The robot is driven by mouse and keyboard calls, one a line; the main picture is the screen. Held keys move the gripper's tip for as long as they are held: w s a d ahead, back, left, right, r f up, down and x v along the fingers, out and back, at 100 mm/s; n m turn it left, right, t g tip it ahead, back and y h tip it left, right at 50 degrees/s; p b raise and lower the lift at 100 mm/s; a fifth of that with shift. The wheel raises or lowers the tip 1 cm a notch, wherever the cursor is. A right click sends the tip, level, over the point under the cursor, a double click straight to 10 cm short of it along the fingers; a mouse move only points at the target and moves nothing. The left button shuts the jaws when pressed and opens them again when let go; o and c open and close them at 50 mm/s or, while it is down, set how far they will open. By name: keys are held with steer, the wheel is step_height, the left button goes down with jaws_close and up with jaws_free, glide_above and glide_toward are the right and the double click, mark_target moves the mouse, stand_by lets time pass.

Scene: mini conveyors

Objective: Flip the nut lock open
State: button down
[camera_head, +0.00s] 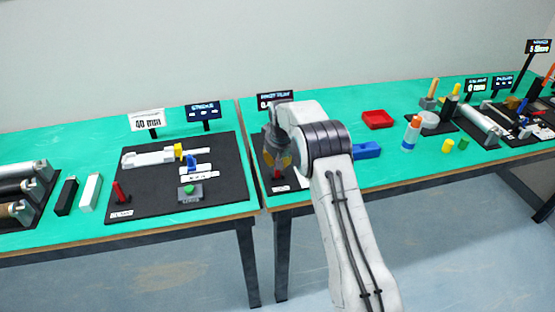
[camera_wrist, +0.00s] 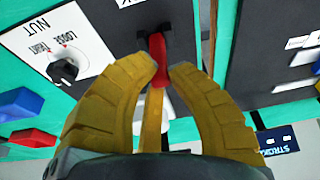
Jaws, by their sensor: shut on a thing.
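A red lever (camera_wrist: 157,52) stands on a black board (camera_wrist: 120,40) in the wrist view. The yellow fingers of my gripper (camera_wrist: 163,70) are shut on it, one at either side. In the head view my gripper (camera_head: 278,155) is low over the board at the near-left corner of the right table, and a little of the red lever (camera_head: 277,174) shows under it. Left of the lever in the wrist view is a white panel (camera_wrist: 88,35) marked NUT, LOOSE and TIGHT, with a black knob (camera_wrist: 63,71). My arm hides most of this board in the head view.
A gap parts the two green tables. The left table holds a black board (camera_head: 225,195) with another red lever (camera_head: 120,191) and a white slide. A blue block (camera_head: 367,151) and a red tray (camera_head: 377,119) stand to the right of my arm.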

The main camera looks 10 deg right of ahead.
steer(key=c, duration=1.2)
jaws_free()
steer(key=v, duration=1.2)
steer(key=shift+w, duration=0.1)
